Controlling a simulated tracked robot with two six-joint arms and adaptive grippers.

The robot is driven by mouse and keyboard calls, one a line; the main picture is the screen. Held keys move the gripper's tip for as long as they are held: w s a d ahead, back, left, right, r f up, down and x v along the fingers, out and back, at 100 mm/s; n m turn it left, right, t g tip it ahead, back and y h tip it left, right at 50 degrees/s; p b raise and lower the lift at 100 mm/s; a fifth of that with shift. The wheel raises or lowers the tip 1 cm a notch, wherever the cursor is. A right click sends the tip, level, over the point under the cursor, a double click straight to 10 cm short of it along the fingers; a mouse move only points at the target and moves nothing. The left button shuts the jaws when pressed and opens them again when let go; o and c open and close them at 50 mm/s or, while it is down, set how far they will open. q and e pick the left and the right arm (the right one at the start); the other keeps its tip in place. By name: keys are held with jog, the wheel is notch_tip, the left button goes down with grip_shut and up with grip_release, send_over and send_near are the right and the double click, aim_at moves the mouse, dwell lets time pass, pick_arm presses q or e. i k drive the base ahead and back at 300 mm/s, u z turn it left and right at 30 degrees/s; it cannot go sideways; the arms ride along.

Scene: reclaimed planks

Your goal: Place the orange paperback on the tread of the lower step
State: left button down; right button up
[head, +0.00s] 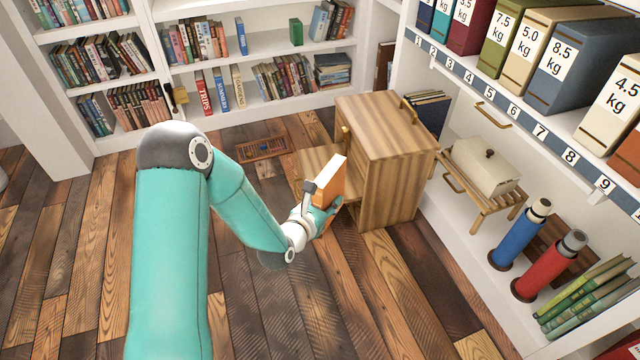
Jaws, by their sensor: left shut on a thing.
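The orange paperback (331,181) shows near the middle of the head view, standing upright with its pale page edges facing up. My left gripper (322,196) is shut on its lower part. The wooden step unit (390,135) stands just behind and to the right. The lower step's tread (312,160) is on its left side, partly hidden by the book and my gripper. The book overlaps the tread in the picture; I cannot tell whether it touches it. My right gripper is not in view.
At right, a shelf unit holds weight-labelled binders (570,65), a lidded box on a small rack (482,168), and blue (518,240) and red (548,268) cylinders. A floor grate (262,149) lies behind. The plank floor in front is clear.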

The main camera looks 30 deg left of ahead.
aim_at(323, 167)
jog(key=z, duration=0.05)
jog(key=k, duration=0.15)
jog(key=u, duration=0.65)
jog(key=i, duration=1)
jog(key=z, duration=0.6)
